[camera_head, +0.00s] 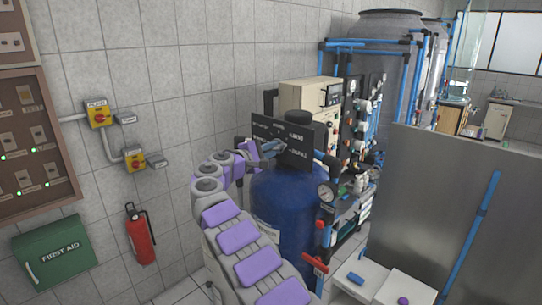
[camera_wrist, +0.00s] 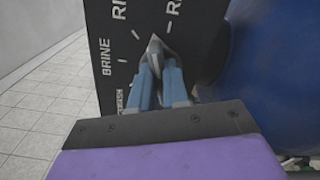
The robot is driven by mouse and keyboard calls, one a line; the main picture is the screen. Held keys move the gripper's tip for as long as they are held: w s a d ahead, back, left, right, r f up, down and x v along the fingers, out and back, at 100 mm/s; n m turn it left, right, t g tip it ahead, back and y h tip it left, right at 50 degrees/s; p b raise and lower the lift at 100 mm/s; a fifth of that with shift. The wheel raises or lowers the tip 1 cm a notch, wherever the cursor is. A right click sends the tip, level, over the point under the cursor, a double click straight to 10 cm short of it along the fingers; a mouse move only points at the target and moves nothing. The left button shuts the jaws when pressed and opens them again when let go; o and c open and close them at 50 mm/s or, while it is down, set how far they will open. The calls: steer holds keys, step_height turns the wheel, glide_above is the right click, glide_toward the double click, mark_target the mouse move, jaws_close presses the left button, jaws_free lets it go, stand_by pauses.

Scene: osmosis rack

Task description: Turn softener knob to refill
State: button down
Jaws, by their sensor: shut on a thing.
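The softener's black dial panel (camera_head: 300,145) stands above a blue tank (camera_head: 285,205) in the head view. In the wrist view the panel (camera_wrist: 112,75) shows white tick marks, the word BRINE and other labels that are partly cut off or covered. My gripper (camera_wrist: 157,68) is shut on the knob, with one blue finger on each side. In the head view my gripper (camera_head: 277,148) reaches the panel's left part; the knob is hard to make out there.
The blue tank (camera_wrist: 270,60) is close on the panel's right in the wrist view. Pipes, gauges and a red-handled valve (camera_head: 316,262) stand right of the tank. A tiled wall, a fire extinguisher (camera_head: 140,236) and a first aid box (camera_head: 55,252) are at left.

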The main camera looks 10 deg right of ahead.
steer(key=shift+a+f+m+b, duration=0.15)
steer(key=shift+m+b, duration=0.35)
steer(key=shift+m, duration=0.55)
steer(key=shift+d+f+m+b, duration=0.15)
steer(key=shift+m+b, duration=0.35)
steer(key=shift+m, duration=0.55)
steer(key=shift+a, duration=0.1)
steer(key=shift+f, duration=0.1)
steer(key=c, duration=1.1)
jaws_free()
steer(key=shift+w+a, duration=0.15)
steer(key=shift+r, duration=0.2)
steer(key=shift+a, duration=0.1)
steer(key=b+v, duration=0.1)
steer(key=v, duration=1.6)
steer(key=shift+a, duration=0.15)
